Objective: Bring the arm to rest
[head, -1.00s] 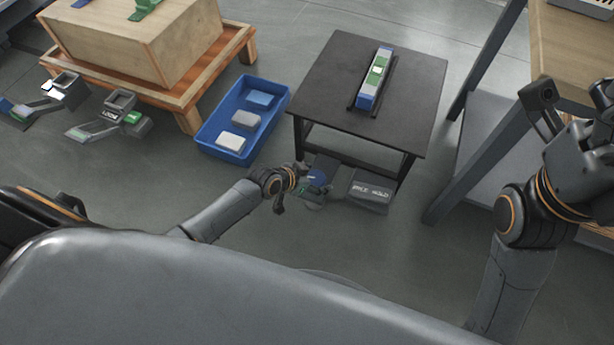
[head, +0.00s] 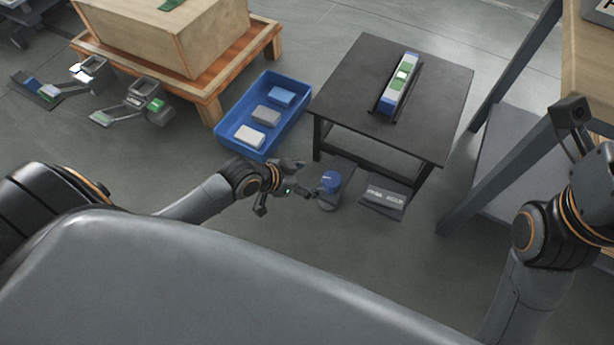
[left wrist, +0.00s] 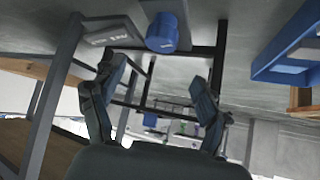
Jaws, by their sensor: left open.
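My left arm comes in from the left in the head view, low in front of the black table. Its gripper (head: 302,180) is open and empty, its jaws pointing right. A blue round knob or cap (head: 331,181) on a dark grey base stands just past the fingertips, with a small gap. In the left wrist view the two fingers (left wrist: 155,85) are spread wide with nothing between them, and the blue cap (left wrist: 162,34) shows beyond them. My right arm is at the right edge of the head view; its fingers are not seen.
The black table (head: 440,130) bears a blue, white and green bar (head: 402,78). A grey lettered pad (head: 384,197) lies by its legs. A blue crate (head: 228,128) holds several blocks. A wooden box (head: 160,40) sits on a pallet at left. A workbench (head: 545,135) stands at right.

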